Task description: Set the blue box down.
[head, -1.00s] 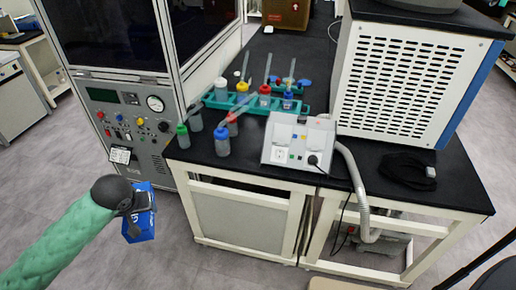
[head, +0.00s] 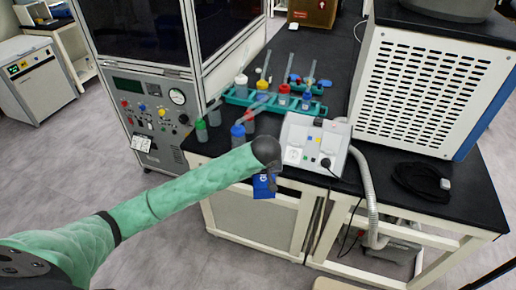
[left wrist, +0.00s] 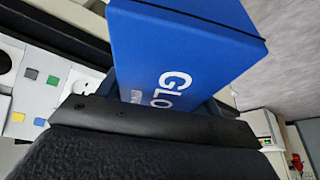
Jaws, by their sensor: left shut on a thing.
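The blue box (head: 264,186) is partly hidden behind my left gripper (head: 271,180) in the head view. It hangs in front of the black bench's (head: 206,148) front edge, near the grey socket unit. In the left wrist view the blue box (left wrist: 190,50) fills the upper middle, tilted, with white lettering beginning "GLO" on its face. My left gripper (left wrist: 165,115) is shut on it. Whether the box touches the bench edge cannot be told. My right gripper is not in view.
The grey socket unit (head: 312,146) stands at the bench front, just right of the box. A teal rack (head: 270,101) with several bottles stands behind. The freeze dryer (head: 135,90) is at left, and a white vented machine (head: 425,85) at right. A black cloth-like item (head: 418,178) lies at right.

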